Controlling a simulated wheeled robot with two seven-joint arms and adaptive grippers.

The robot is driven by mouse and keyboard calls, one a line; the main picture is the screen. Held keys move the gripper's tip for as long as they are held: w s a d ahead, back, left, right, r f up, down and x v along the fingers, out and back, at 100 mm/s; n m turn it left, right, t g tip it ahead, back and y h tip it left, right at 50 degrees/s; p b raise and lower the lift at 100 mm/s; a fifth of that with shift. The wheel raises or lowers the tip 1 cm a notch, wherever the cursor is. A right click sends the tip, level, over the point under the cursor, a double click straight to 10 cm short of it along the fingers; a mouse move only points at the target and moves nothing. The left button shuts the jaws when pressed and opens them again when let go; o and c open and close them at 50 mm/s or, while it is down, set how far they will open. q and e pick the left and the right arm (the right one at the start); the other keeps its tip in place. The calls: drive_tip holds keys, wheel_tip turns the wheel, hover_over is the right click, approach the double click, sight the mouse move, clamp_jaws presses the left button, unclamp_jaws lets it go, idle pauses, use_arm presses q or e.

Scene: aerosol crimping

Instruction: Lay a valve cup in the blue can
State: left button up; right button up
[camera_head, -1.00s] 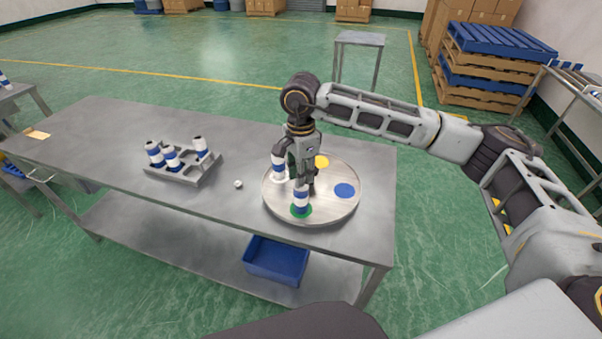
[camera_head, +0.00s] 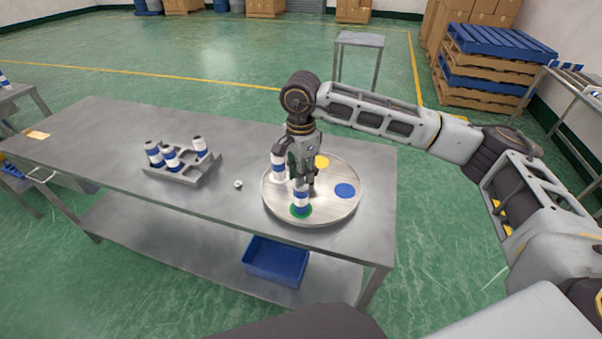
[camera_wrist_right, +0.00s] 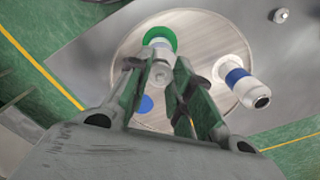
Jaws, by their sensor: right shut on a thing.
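My right gripper (camera_head: 302,183) points down over the round metal turntable (camera_head: 336,208). In the wrist view its fingers (camera_wrist_right: 160,76) are shut on a small grey valve cup (camera_wrist_right: 160,74). A white can with a blue band (camera_head: 300,203) stands upright on the green spot, directly below the fingertips. In the wrist view this can (camera_wrist_right: 157,46) shows just beyond the held cup; whether they touch cannot be told. A second blue-banded white can (camera_head: 278,172) stands on the turntable beside the gripper. My left gripper is not in view.
A small grey-white part (camera_head: 238,184) lies on the table left of the turntable. A grey rack (camera_head: 187,180) holds several blue-banded cans. The turntable's blue spot (camera_head: 345,190) and yellow spot (camera_head: 321,162) are bare. A blue bin (camera_head: 275,262) sits on the lower shelf.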

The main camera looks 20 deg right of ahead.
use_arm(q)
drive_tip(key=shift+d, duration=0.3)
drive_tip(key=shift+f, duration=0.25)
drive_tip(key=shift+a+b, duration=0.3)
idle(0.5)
use_arm(e)
drive_tip(key=o, duration=0.7)
drive_tip(key=shift+o, duration=0.5)
drive_tip(key=o, duration=0.5)
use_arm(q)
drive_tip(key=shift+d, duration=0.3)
